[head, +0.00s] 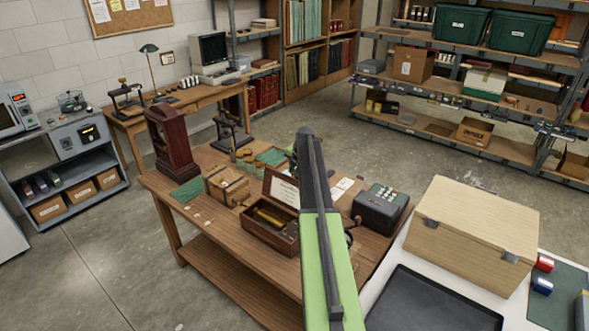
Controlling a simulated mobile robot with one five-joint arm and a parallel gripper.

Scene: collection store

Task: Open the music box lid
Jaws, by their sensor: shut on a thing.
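The music box (266,236) is a dark brown wooden box on the wooden table, left of my arm. Its lid (281,188) stands raised at the back, with a pale paper label on its inner face. A brass-coloured cylinder (272,217) shows inside the open box. My green and dark grey arm rises in front of the table and covers the right edge of the lid and part of the box's right side. My gripper does not show; the arm appears to hide it, so contact with the lid cannot be seen.
A wooden table (238,285) carries a dark red clock case (170,143), a small wooden box (227,187), jars, and a grey adding machine (381,208). A pale wooden case (474,235) and black tray (432,305) sit at right. Floor is clear at left.

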